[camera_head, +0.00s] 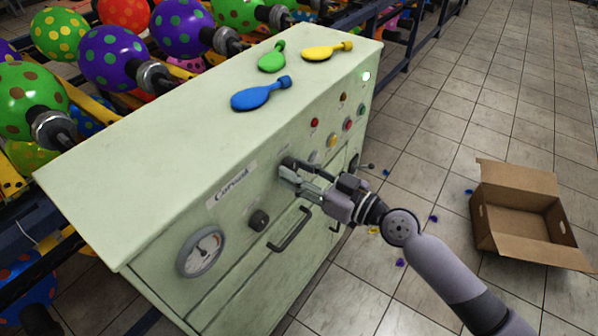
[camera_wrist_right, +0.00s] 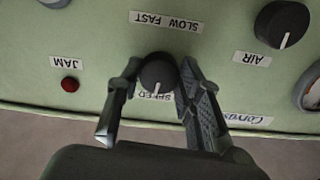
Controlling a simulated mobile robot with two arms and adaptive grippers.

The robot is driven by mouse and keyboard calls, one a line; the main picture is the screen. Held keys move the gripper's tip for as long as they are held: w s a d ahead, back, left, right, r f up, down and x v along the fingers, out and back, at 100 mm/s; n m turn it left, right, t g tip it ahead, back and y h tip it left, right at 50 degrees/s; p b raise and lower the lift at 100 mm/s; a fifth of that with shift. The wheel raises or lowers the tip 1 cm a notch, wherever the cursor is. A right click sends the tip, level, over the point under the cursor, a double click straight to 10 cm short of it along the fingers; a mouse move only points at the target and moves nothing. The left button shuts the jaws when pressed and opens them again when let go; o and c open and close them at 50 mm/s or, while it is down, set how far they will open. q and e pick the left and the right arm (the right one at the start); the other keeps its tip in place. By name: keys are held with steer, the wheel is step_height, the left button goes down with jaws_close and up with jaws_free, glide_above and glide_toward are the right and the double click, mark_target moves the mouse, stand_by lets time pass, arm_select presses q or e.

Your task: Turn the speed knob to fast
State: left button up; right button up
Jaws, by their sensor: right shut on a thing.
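The speed knob (camera_wrist_right: 157,72) is a round black knob with a white pointer mark on the pale green panel. In the right wrist view its mark points toward the picture's bottom, near the partly covered SPEED label (camera_wrist_right: 152,95). The SLOW FAST label (camera_wrist_right: 166,21) is on the knob's other side. My right gripper (camera_wrist_right: 158,70) has one finger on each side of the knob and is shut on it. In the head view my right gripper (camera_head: 286,170) reaches the cabinet front and hides the knob. My left gripper is not in view.
The green cabinet (camera_head: 130,215) has a gauge (camera_head: 203,251), handles and lit buttons. An open cardboard box (camera_head: 525,207) stands on the floor.

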steer(key=m, duration=0.7)
steer(key=shift+r, duration=0.15)
steer(key=m, duration=0.2)
steer(key=shift+m, duration=0.3)
steer(key=m+p, duration=0.1)
steer(key=m, duration=0.2)
steer(key=shift+r+m, duration=0.1)
steer(key=shift+m, duration=0.3)
steer(key=m+p, duration=0.3)
steer(key=m, duration=0.3)
steer(key=shift+r, duration=0.1)
steer(key=m+p, duration=0.2)
steer(key=m, duration=0.2)
steer(key=shift+m+p, duration=0.6)
steer(key=shift+m, duration=0.7)
steer(key=o, duration=1.2)
steer(key=shift+c, duration=0.2)
